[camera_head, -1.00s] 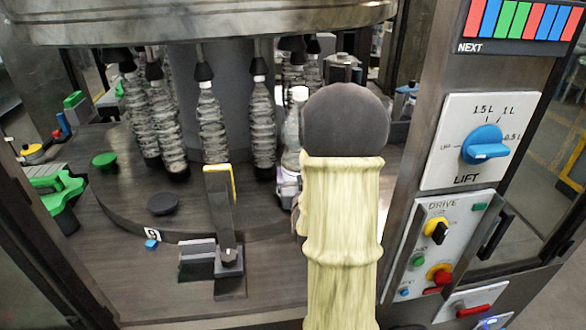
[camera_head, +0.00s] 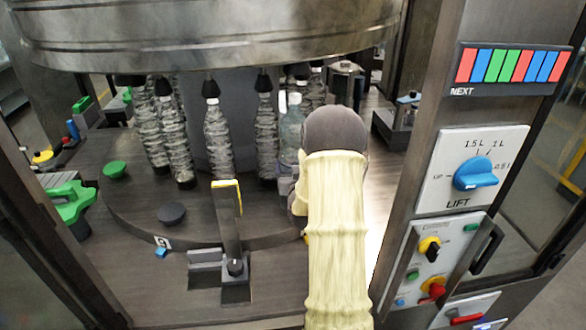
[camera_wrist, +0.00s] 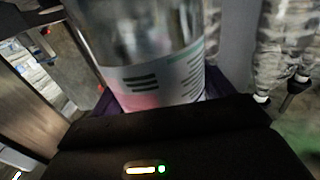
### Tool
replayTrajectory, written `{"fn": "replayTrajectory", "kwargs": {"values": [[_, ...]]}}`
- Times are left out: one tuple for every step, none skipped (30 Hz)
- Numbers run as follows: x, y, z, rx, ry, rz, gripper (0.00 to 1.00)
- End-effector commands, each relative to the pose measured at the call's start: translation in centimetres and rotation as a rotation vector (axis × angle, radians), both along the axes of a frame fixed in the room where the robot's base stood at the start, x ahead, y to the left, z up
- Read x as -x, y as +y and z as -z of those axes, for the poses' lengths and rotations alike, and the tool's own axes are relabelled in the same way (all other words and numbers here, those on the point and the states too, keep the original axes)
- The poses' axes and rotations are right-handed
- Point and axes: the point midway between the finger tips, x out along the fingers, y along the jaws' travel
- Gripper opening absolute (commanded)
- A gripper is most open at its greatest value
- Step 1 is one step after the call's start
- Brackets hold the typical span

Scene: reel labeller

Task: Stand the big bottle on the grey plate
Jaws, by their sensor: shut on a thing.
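The big bottle is clear with a white cap and shows in the head view (camera_head: 291,132), left of my forearm, which hides part of it. In the wrist view the bottle (camera_wrist: 145,40) fills the upper middle, with a white, pink and green label low on it. My gripper (camera_wrist: 158,98) is shut on the bottle around the label; in the head view my arm hides the jaws. The grey plate (camera_head: 171,213) is a bare dark disc on the front left of the round table. The bottle is apart from it, to its right and farther back.
Several crinkled clear bottles (camera_head: 218,140) hang under black heads around the column. A green disc (camera_head: 115,169) lies left of the grey plate. An upright bracket with a yellow edge (camera_head: 228,215) stands just right of the plate. The control panel (camera_head: 470,170) rises at right.

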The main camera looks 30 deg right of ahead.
Motion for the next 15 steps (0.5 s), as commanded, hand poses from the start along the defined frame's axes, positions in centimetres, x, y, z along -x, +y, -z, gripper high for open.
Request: {"fn": "replayTrajectory", "kwargs": {"values": [[-0.1,-0.1,-0.4,0.006,-0.010,0.000,0.09],[0.0,-0.1,-0.4,0.006,-0.010,0.000,0.09],[0.0,-0.1,-0.5,0.006,-0.010,0.000,0.09],[0.0,-0.1,-0.5,0.006,-0.010,0.001,0.09],[0.0,-0.1,-0.5,0.006,-0.010,0.001,0.09],[0.0,-0.1,-0.4,0.006,-0.010,0.001,0.09],[0.0,-0.1,-0.4,0.006,-0.010,0.001,0.09],[0.0,-0.1,-0.3,0.006,-0.009,0.001,0.09],[0.0,-0.1,-0.2,0.006,-0.009,0.001,0.09],[0.0,-0.1,0.0,0.005,-0.008,0.000,0.09],[0.0,-0.1,0.1,0.005,-0.008,0.000,0.09],[0.0,-0.1,0.5,0.005,-0.007,0.000,0.09],[0.0,-0.1,0.7,0.005,-0.007,0.000,0.09],[0.0,-0.1,1.0,0.005,-0.008,0.000,0.09],[0.0,-0.1,1.4,0.003,-0.006,0.000,0.09]]}}
